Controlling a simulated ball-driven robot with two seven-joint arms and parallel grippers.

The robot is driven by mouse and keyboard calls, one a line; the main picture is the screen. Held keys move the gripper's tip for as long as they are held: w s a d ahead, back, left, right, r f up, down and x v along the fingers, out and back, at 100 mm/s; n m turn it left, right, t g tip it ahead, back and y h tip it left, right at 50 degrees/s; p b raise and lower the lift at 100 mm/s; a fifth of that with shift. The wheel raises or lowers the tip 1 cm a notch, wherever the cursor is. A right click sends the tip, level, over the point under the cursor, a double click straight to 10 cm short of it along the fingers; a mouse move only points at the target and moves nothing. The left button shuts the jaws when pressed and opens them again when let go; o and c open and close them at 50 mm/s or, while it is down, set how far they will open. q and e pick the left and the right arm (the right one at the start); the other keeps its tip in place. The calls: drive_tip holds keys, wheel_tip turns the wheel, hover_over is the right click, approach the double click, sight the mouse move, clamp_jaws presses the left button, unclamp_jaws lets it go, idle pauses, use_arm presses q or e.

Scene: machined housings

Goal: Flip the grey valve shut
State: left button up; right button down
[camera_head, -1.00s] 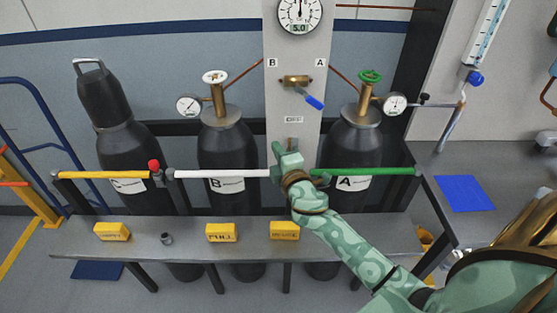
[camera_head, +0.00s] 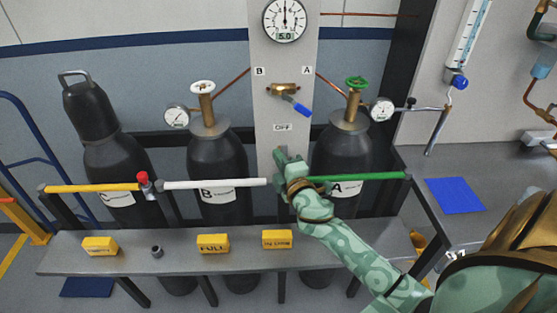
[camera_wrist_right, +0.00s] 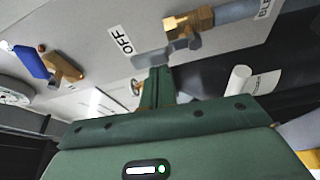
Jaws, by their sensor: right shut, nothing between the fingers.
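The grey valve shows in the right wrist view as a grey lever (camera_wrist_right: 160,52) on a brass body (camera_wrist_right: 188,24) with a grey pipe. The lever lies beside the OFF label (camera_wrist_right: 122,40). In the head view the valve is hidden behind my right gripper (camera_head: 284,154), which is at the panel below the OFF label (camera_head: 282,128). My right gripper is shut and empty. Its green fingers (camera_wrist_right: 158,82) end right at the lever in the wrist view; I cannot tell whether they touch it. My left gripper is not in view.
A blue-handled valve (camera_head: 289,100) sits above on the panel (camera_head: 281,58). Black cylinders (camera_head: 218,160) stand behind the bench (camera_head: 200,262). White (camera_head: 215,184) and green (camera_head: 358,177) bars run beside my gripper. Yellow blocks (camera_head: 213,244) stand on the bench.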

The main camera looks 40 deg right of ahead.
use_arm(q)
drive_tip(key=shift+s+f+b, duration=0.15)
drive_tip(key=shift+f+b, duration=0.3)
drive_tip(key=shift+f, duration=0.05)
use_arm(e)
drive_tip(key=shift+d+m, duration=0.15)
drive_tip(key=shift+m, duration=0.25)
